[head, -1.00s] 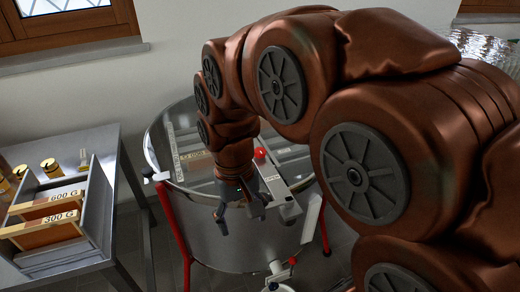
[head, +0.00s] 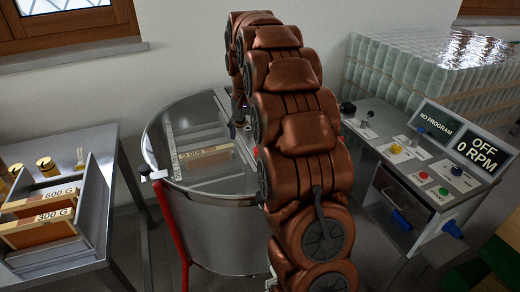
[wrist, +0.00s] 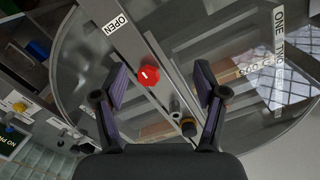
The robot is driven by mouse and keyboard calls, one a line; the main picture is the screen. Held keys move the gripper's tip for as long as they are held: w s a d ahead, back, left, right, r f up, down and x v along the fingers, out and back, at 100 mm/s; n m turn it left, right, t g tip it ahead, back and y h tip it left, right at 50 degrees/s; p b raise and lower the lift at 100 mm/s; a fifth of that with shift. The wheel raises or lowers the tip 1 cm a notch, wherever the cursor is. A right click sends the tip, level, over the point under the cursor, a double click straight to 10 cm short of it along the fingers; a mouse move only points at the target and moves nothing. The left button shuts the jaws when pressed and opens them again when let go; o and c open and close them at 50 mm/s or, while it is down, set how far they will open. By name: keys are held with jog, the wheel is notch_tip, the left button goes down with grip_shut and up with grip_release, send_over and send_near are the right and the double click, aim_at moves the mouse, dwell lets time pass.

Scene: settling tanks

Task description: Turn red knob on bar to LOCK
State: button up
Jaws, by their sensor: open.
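The red knob (wrist: 149,76) sits on the metal bar (wrist: 128,47) across the drum's clear lid. It has a short pale mark on its top. In the wrist view it lies between the spread fingers of my gripper (wrist: 161,72), nearer the left finger, with gaps around it. An OPEN label (wrist: 116,25) is on the bar beyond the knob; I see no LOCK label. In the head view my arm hides most of the bar, and only a sliver of red shows beside it. My gripper (head: 238,128) is open and empty over the lid, partly hidden there.
The round steel drum (head: 222,240) stands in the middle. A control panel (head: 425,165) with buttons and displays reading OFF and 0 RPM is at the right. A table (head: 85,145) with a steel box of frames (head: 97,205) is at the left. Stacked jars (head: 430,65) stand behind.

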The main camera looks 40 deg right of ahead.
jog(key=w+d+f, duration=0.1)
jog(key=d, duration=0.1)
jog(key=w+d+f+m, duration=0.1)
jog(key=w+d, duration=0.1)
jog(key=d, duration=0.1)
jog(key=w+d+f+m, duration=0.1)
jog(key=d+f, duration=0.1)
jog(key=d, duration=0.1)
jog(key=shift+w+d+b, duration=0.1)
jog(key=shift+w+b, duration=0.2)
jog(key=shift+b, duration=0.05)
jog(key=shift+f+p, duration=1.35)
jog(key=shift+f, duration=2.55)
jog(key=c, duration=1.1)
